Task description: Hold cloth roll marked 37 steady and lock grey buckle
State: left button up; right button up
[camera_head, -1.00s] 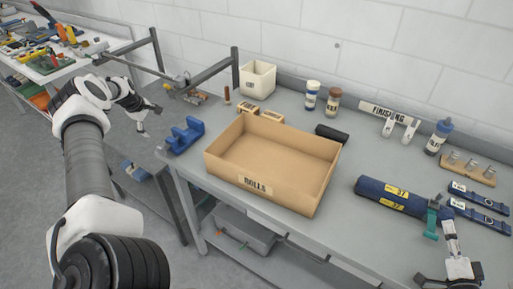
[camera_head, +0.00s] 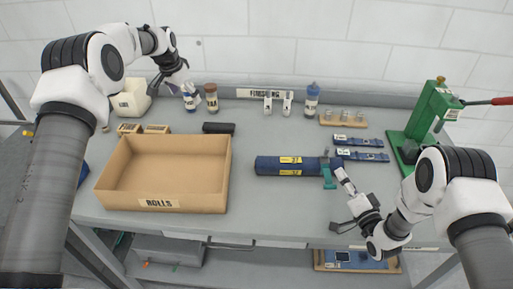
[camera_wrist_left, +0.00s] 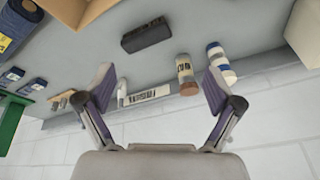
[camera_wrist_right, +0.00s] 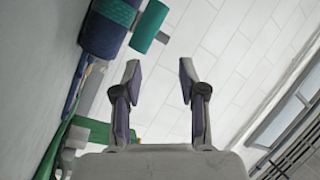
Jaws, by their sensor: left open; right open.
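The cloth roll (camera_head: 275,166) is a dark blue cylinder with yellow labels, lying on the bench right of the box. A teal strap with a hanging tab (camera_head: 328,174) wraps its right end; I cannot make out a grey buckle. The roll's end (camera_wrist_right: 103,32) and teal tab (camera_wrist_right: 150,27) show in the right wrist view. My right gripper (camera_head: 338,205) is open and empty, close in front of the roll's right end. My left gripper (camera_head: 172,88) is open and empty at the back left, far from the roll, near the bottles.
An open cardboard box (camera_head: 160,204) labelled ROLLS stands left of the roll. Blue straps (camera_head: 362,155) lie to its right. A green press (camera_head: 425,120) stands far right.

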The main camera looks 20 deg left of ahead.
aim_at(261, 159)
pick_arm(q)
jog(key=d+f+m, duration=0.1)
jog(key=d, duration=0.3)
jog(key=d+f+m+g, duration=0.1)
jog(key=d+f+m, duration=0.1)
jog(key=d, duration=0.2)
jog(key=d+f+m, duration=0.2)
jog(key=d, duration=0.2)
jog(key=shift+s+d+f, duration=0.1)
jog(key=s+d+f+m, duration=0.1)
jog(key=d+f+m, duration=0.1)
jog(key=d, duration=0.2)
jog(key=s+d+f+m+g, duration=0.1)
jog(key=d+f+m, duration=0.1)
jog(key=d, duration=0.3)
jog(key=s+d+f+m+g, duration=0.1)
jog(key=s+d+f+m, duration=0.1)
jog(key=d+f, duration=0.1)
jog(key=shift+d, duration=0.85)
pick_arm(e)
jog(key=shift+d, duration=0.1)
pick_arm(q)
jog(key=shift+m, duration=0.4)
notch_tip(261, 159, down, 8)
jog(key=shift+w+d+f, duration=0.1)
jog(key=shift+d, duration=0.05)
